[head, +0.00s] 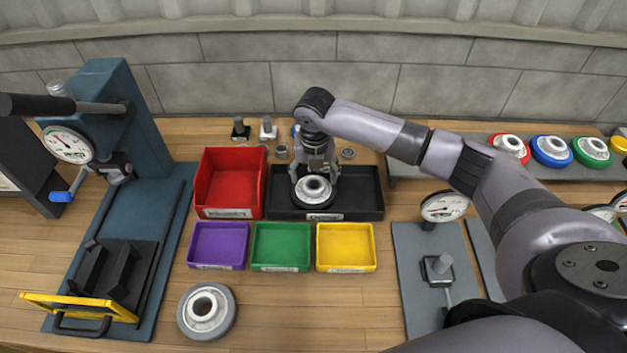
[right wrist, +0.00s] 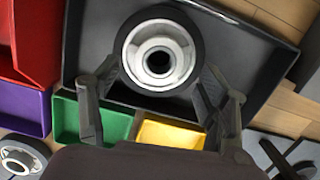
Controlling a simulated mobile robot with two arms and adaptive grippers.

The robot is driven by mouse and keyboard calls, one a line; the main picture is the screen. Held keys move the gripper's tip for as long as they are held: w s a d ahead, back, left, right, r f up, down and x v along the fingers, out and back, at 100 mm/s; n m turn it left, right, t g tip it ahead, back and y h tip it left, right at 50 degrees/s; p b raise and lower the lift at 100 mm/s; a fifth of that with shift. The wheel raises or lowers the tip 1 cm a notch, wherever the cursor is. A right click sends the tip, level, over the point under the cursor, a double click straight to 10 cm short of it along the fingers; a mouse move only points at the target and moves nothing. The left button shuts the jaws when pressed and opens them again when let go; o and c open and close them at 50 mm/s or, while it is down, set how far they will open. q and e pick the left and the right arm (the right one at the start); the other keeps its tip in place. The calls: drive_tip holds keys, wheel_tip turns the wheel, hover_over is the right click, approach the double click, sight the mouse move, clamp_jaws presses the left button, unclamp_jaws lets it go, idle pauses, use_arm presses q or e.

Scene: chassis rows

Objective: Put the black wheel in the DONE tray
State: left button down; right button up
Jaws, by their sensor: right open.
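The black wheel (head: 314,189), with a pale metal hub, lies flat in the black tray (head: 363,200) behind the green and yellow bins. It also shows in the right wrist view (right wrist: 158,52), inside the tray. The tray's front label is too small to read. My right gripper (head: 315,172) is above the wheel, pointing down. In the right wrist view its fingers (right wrist: 150,95) are spread at the wheel's near side, open; I cannot tell whether they touch it. My left gripper is not in view.
A red bin (head: 231,159) adjoins the tray's left; purple (head: 218,244), green (head: 281,245) and yellow bins (head: 345,246) stand in front. A grey wheel (head: 206,311) lies front left. A blue press (head: 125,130) stands left. Coloured wheels sit on a right-hand shelf. The front middle is clear.

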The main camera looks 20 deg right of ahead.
wheel_tip(320, 180, up, 9)
drive_tip(key=s, duration=0.1)
drive_tip(key=shift+a+b, duration=0.2)
drive_tip(key=shift+b, duration=0.15)
drive_tip(key=shift+f, duration=0.15)
